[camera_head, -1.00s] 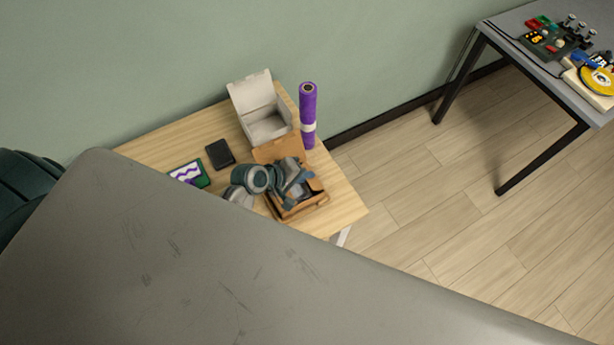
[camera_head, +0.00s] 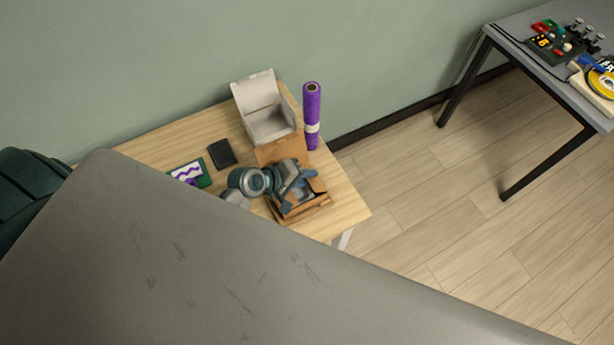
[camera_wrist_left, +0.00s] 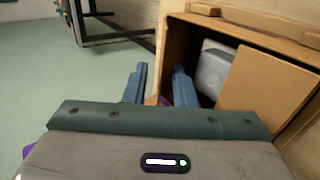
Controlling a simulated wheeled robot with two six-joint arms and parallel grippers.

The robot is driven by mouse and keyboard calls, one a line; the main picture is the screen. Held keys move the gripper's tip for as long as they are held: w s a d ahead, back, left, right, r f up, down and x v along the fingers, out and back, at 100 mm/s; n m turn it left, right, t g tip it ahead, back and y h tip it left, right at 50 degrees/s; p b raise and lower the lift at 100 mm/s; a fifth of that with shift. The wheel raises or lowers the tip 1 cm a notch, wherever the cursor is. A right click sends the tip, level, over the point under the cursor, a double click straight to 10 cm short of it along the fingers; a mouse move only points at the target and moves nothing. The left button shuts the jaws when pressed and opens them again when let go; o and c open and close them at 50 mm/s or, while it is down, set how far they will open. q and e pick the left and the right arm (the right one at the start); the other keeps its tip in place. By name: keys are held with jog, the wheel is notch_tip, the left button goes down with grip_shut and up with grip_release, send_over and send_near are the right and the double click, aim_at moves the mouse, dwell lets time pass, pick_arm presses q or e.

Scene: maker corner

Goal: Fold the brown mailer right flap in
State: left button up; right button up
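The brown mailer (camera_head: 312,210) is an open cardboard box near the table's right end. Its lid (camera_head: 283,147) stands up on the far side. My left gripper (camera_head: 300,180) is over the box and hides part of its inside. In the left wrist view my left gripper (camera_wrist_left: 159,84) has its two blue fingers apart. A brown side edge of the mailer (camera_wrist_left: 168,45) shows between and beyond them; I cannot tell whether they touch it. A brown flap panel (camera_wrist_left: 265,85) and a light grey item (camera_wrist_left: 213,68) inside also show there. My right gripper is not in view.
An open white box (camera_head: 268,124) and an upright purple roll (camera_head: 311,115) stand behind the mailer. A black flat item (camera_head: 221,154) and a green-and-purple item (camera_head: 188,174) lie to the left on the wooden table (camera_head: 170,140). A grey table (camera_head: 520,50) stands far right.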

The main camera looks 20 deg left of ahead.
pick_arm(q)
jog(key=b+v, duration=0.2)
jog(key=v, duration=0.7)
jog(key=shift+f, duration=0.1)
jog(key=shift+s+a+r, duration=0.2)
jog(key=shift+s+r, duration=0.15)
jog(key=shift+r, duration=0.1)
